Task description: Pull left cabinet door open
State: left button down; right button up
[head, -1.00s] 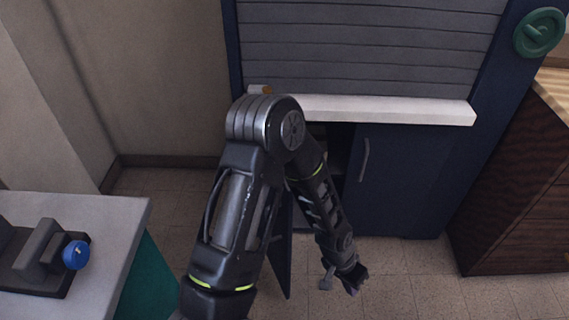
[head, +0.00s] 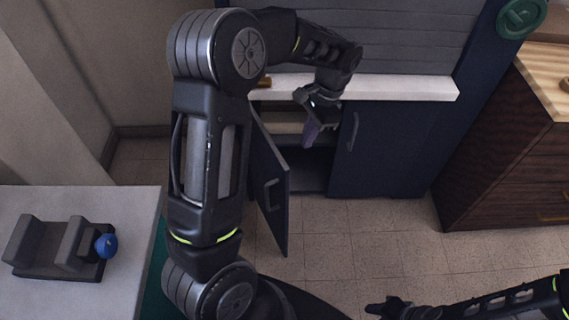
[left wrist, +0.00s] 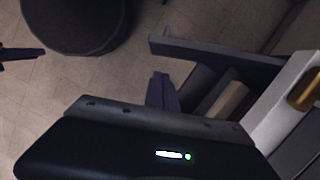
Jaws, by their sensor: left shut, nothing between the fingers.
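The left cabinet door (head: 268,180) stands swung well open from the dark blue cabinet, its handle (head: 271,195) on the face turned away from the opening. The opening shows a pale shelf inside; my left arm covers part of the hinge side. The right door (head: 385,150) is closed. My left gripper (head: 312,133) is shut and empty in front of the opening, right of the open door and apart from it. In the left wrist view its fingers (left wrist: 162,92) show below the door's top edge (left wrist: 215,50). My right gripper (head: 378,308) is at the bottom right, its jaws unclear.
A white ledge (head: 405,88) runs above the doors, with a small orange thing (head: 264,82) at its left end. A grey-topped table (head: 45,205) with a dark block fixture is at left. A wooden drawer unit (head: 500,150) is at right. The floor before the cabinet is clear.

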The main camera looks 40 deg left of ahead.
aim_at(285, 163)
pick_arm(q)
jog(key=shift+f, duration=0.1)
jog(key=shift+s+a+f+p, duration=0.15)
jog(key=shift+s+a+f, duration=0.6)
jog(key=shift+f, duration=0.85)
jog(key=shift+s+a+f+p, duration=0.15)
jog(key=shift+s+a+f, duration=0.25)
jog(key=shift+s+f, duration=0.95)
jog(key=shift+s+a+f+p, duration=0.15)
jog(key=shift+s+a+f, duration=0.45)
jog(key=shift+f, duration=1.25)
jog(key=shift+s, duration=0.1)
jog(key=shift+s+a, duration=0.2)
jog(key=shift+s, duration=0.1)
jog(key=s+a+m+p, duration=0.1)
jog(key=s+a+m, duration=0.3)
jog(key=s+a, duration=0.4)
jog(key=shift+s+a+t+y, duration=0.3)
jog(key=shift+s+a+t, duration=0.1)
jog(key=shift+s, duration=0.7)
